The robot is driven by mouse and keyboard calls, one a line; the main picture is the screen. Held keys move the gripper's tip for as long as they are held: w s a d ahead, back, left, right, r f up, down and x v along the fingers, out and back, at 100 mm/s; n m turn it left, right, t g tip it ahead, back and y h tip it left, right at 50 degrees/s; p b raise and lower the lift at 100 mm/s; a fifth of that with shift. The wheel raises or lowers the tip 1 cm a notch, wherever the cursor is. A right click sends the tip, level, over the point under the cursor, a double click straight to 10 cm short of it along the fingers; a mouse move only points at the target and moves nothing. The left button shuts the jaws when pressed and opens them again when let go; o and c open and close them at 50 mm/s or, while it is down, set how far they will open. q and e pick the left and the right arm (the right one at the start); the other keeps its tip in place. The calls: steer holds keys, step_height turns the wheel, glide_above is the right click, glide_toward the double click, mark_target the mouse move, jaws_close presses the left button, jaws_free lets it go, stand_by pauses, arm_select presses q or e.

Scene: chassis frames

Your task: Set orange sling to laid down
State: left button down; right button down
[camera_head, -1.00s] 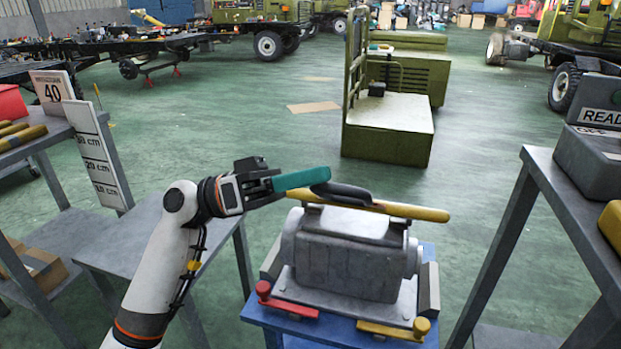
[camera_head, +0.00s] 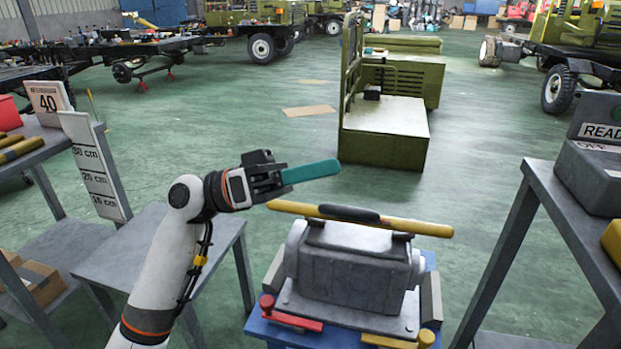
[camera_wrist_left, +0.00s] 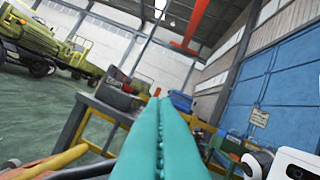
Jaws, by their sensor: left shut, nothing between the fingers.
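A yellow-orange bar (camera_head: 420,229) with a black middle section (camera_head: 348,214) lies across the top of a grey cast housing (camera_head: 352,258). This bar is the only sling-like thing I can make out. My left gripper (camera_head: 334,167), with teal fingers, is shut and empty above and behind the bar, apart from it. The shut fingers (camera_wrist_left: 158,115) also fill the middle of the left wrist view. There, an orange-yellow bar (camera_wrist_left: 52,162) shows at the lower left. My right gripper is not in view.
The housing stands on a blue cart with a red lever (camera_head: 290,314) and a yellow lever (camera_head: 400,341). Grey tables flank it: one (camera_head: 150,245) at left, one (camera_head: 570,215) at right. An olive seat unit (camera_head: 385,130) stands behind on open green floor.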

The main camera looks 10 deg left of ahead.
arm_select(q)
steer(key=v, duration=0.9)
steer(key=shift+a+f+b, duration=0.2)
steer(key=shift+a+b, duration=0.05)
steer(key=shift+b, duration=0.1)
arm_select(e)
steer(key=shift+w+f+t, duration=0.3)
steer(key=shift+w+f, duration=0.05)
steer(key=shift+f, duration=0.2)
arm_select(q)
steer(key=shift+w, duration=0.1)
